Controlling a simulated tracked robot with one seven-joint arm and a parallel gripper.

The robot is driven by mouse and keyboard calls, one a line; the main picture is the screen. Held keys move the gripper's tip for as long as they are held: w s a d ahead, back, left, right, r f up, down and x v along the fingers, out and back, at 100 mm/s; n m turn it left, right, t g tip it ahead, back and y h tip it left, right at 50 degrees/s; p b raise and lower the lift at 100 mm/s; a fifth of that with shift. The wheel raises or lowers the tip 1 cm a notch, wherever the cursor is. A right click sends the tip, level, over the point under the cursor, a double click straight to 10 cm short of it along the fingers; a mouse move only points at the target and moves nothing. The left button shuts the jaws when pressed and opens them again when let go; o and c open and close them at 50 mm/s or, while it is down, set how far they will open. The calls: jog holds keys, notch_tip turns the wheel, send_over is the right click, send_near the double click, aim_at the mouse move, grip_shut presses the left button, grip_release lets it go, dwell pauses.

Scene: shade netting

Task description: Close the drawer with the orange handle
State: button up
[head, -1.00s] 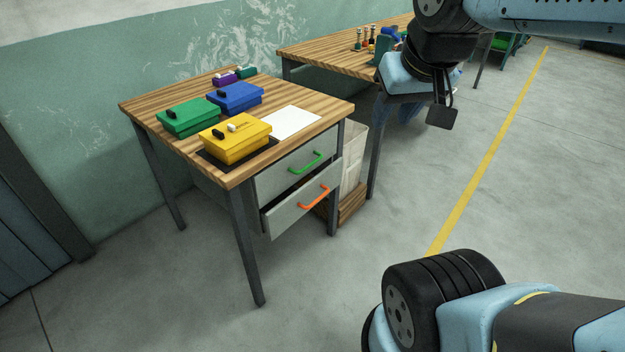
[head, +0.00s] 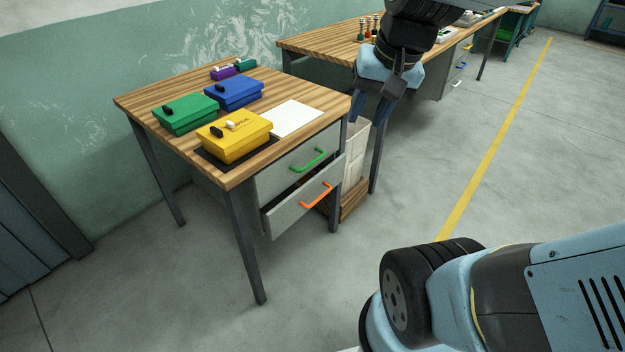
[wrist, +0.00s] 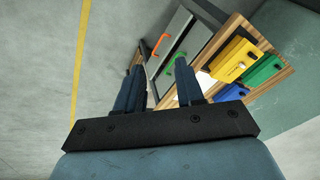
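The drawer with the orange handle is the lower drawer (head: 285,218) of the wooden-topped desk. It stands partly open, with its front pulled out past the upper drawer and a dark gap above it. Its orange handle (head: 316,197) also shows in the wrist view (wrist: 161,43). The upper drawer has a green handle (head: 308,161) and looks closed. My gripper (head: 369,122) is above and to the right of the handles in the head view, apart from the drawer. Its two fingers (wrist: 158,68) are spread and nothing is between them.
Yellow (head: 233,140), green (head: 185,115) and blue (head: 234,93) boxes and a white sheet (head: 291,118) lie on the desk (head: 135,101). A second table (head: 310,48) stands behind. Grey floor (head: 440,150) to the right is clear.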

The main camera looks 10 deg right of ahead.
jog(key=w+f+m+g+y, duration=0.1)
jog(key=w+f+m+y, duration=1)
jog(key=w+f+m, duration=1)
jog(key=w+d+f+m+t+y, duration=0.1)
jog(key=w+d+f+m+t, duration=0.15)
jog(key=f+m, duration=0.4)
jog(key=w+d+f+m+t, duration=0.1)
jog(key=d+f+m+t, duration=0.15)
jog(key=f+m, duration=0.4)
jog(key=m+t+h, duration=0.4)
jog(key=m+t, duration=0.1)
jog(key=m, duration=0.5)
send_near(322, 194)
jog(key=x, duration=1)
jog(key=shift+a+f, duration=0.15)
jog(key=shift+f, duration=0.3)
jog(key=shift+s, duration=0.1)
grip_shut()
